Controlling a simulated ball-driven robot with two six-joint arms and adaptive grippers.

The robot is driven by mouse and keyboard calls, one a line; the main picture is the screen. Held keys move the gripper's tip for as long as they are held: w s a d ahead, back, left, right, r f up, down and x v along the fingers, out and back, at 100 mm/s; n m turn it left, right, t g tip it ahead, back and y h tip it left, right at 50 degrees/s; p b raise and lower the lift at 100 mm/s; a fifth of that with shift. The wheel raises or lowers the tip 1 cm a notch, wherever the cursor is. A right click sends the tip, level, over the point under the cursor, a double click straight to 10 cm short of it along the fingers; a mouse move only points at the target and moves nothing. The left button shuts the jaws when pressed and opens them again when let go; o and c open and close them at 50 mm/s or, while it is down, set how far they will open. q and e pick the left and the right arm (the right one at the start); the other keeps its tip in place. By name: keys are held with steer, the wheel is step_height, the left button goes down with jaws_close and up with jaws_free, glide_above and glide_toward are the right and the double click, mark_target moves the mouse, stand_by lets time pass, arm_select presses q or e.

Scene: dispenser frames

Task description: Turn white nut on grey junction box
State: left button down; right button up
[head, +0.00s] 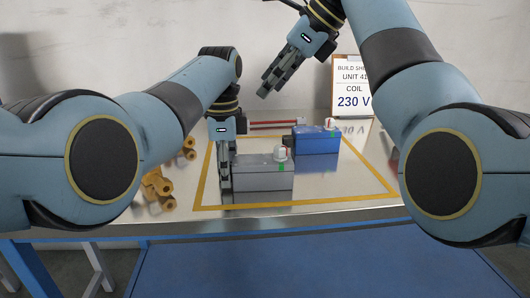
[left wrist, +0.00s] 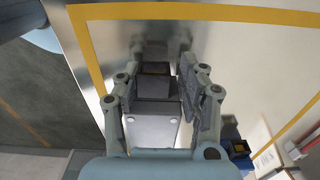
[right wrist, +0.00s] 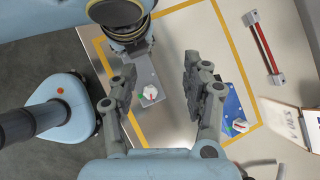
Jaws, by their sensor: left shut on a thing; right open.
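The grey junction box (head: 262,174) sits on the table inside the yellow outline. Its white nut (head: 281,153) is on top near the right end, with a red mark and a green patch below; it also shows in the right wrist view (right wrist: 150,92). My left gripper (head: 225,178) is shut on the left end of the grey box. In the left wrist view, the box (left wrist: 152,132) lies between the fingers and the nut is not visible. My right gripper (head: 270,85) is open and empty, above and behind the boxes. In its wrist view the nut appears between the spread fingers, apart from them.
A blue box (head: 316,142) with its own white nut (head: 330,124) stands behind right of the grey one. Brass fittings (head: 158,188) lie at left. A red bar (head: 274,124) and a sign reading COIL 230 V (head: 352,88) are behind. Table right of the grey box is clear.

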mark_target(280, 146)
steer(key=s+d+f+m+t+y, duration=0.1)
steer(key=s+d+f+y, duration=0.1)
steer(key=d+f+y, duration=0.1)
steer(key=s+d+f+t+y, duration=0.1)
steer(key=d+f+t+y, duration=0.1)
steer(key=d+f, duration=0.3)
steer(key=s+d+f+m+t+y, duration=0.1)
steer(key=s+d+f+y, duration=0.1)
steer(key=d+f+y, duration=0.2)
steer(key=shift+s+d+m+t, duration=0.15)
steer(key=shift+s+m+t, duration=0.15)
steer(key=shift+s+t, duration=0.1)
steer(key=shift+a+f, duration=0.45)
steer(key=shift+f, duration=0.1)
steer(key=x, duration=1)
steer(key=shift+w+a, duration=0.1)
steer(key=shift+a, duration=0.1)
steer(key=shift+w+a, duration=0.15)
steer(key=shift+a, duration=0.1)
jaws_close()
